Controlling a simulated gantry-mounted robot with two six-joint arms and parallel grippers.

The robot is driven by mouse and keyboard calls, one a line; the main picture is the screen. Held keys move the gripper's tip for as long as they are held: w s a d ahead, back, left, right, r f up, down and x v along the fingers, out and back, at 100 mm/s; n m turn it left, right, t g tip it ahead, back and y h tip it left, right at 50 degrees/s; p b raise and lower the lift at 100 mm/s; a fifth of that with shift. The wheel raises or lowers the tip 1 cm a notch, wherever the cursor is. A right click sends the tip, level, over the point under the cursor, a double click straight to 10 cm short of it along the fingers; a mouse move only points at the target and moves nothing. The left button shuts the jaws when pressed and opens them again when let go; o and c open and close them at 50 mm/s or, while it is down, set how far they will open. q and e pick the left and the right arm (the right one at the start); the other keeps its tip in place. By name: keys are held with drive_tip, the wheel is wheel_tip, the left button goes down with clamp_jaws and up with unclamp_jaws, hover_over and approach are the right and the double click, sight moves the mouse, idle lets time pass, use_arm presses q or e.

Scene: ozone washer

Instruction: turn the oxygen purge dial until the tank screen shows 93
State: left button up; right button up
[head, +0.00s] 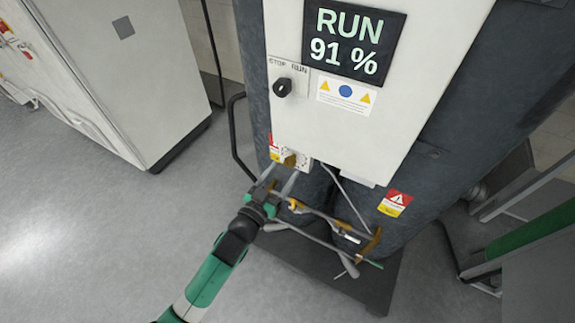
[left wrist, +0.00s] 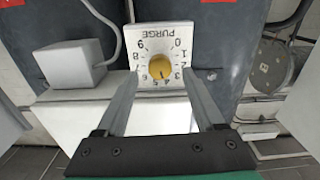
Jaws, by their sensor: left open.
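The tank screen (head: 347,42) reads RUN 91 % on the upper white panel. The purge dial is a round yellow knob (left wrist: 160,67) on a white plate (left wrist: 165,37) marked PURGE, upside down in the left wrist view, with numbers around it. A dark mark on the knob points down, near 4 or 5. In the head view the dial (head: 288,159) is small, at the panel's lower edge. My left gripper (left wrist: 160,78) is open, one finger on each side of the knob; I see gaps there but cannot tell its depth. It also shows in the head view (head: 283,174). My right gripper is not in view.
A black STOP/RUN switch (head: 283,87) sits on the panel above the dial. Thin hoses and fittings (head: 340,235) hang below and right of the gripper. A grey box (left wrist: 70,62) stands beside the dial plate. Open floor (head: 110,240) lies to the left.

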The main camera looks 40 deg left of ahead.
sight(288, 165)
use_arm(q)
drive_tip(key=x, duration=0.3)
drive_tip(key=shift+w+a, duration=0.1)
drive_tip(key=shift+w, duration=0.05)
clamp_jaws()
